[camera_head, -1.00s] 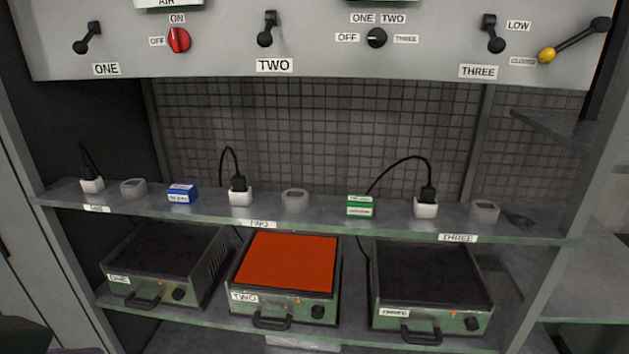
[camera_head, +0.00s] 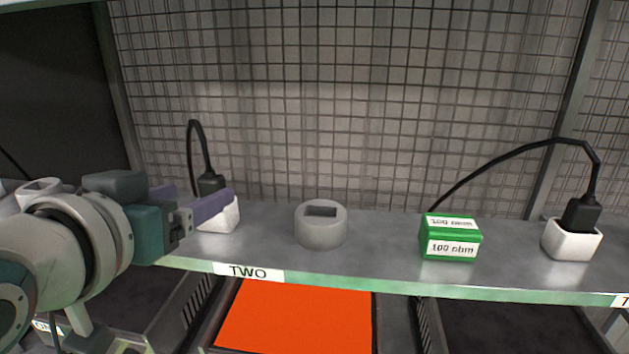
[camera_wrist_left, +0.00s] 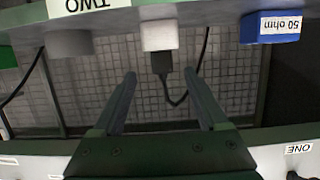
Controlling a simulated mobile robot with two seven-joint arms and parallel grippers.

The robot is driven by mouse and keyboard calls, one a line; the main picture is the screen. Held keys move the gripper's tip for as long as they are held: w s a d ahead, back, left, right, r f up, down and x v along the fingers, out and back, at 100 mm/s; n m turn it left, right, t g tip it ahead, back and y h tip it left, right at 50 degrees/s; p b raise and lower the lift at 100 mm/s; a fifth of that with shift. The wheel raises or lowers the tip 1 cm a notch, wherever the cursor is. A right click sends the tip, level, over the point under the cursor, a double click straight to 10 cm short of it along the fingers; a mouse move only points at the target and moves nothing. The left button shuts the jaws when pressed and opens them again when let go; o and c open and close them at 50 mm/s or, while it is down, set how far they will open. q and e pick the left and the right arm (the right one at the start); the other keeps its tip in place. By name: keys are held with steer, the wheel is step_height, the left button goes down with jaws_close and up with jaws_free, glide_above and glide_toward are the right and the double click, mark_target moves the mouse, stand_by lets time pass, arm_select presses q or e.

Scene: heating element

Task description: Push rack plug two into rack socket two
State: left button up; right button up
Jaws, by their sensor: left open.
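Rack plug two (camera_head: 211,184) is black with a black cable looping up from it. It stands at the top of the white rack socket two (camera_head: 222,217) on the shelf; I cannot tell how deep it sits. In the left wrist view, turned upside down, the plug (camera_wrist_left: 161,62) meets the white socket (camera_wrist_left: 158,36). My left gripper (camera_head: 202,190) comes in from the left and is open. Its fingers (camera_wrist_left: 160,74) lie either side of the plug and cable in the wrist view, apart from them. A finger hides part of the socket in the head view. My right gripper is out of view.
A grey slotted cylinder (camera_head: 320,228) and a green 100 ohm block (camera_head: 450,238) stand to the right on the shelf. Another white socket with a plug (camera_head: 572,239) is further right. A blue 50 ohm block (camera_wrist_left: 270,27) shows in the wrist view. Mesh (camera_head: 350,100) closes the back.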

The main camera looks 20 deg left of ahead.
mark_target(207, 183)
arm_select(q)
steer(key=x, duration=0.1)
steer(key=p+x, duration=0.1)
steer(key=x, duration=0.3)
steer(key=shift+w+a+r+p, duration=0.2)
steer(key=shift+a+r+p, duration=0.05)
steer(key=shift+r+p, duration=0.05)
steer(key=shift+w+a+f, duration=0.1)
steer(key=shift+w+f, duration=0.1)
steer(key=shift+w, duration=0.2)
jaws_close()
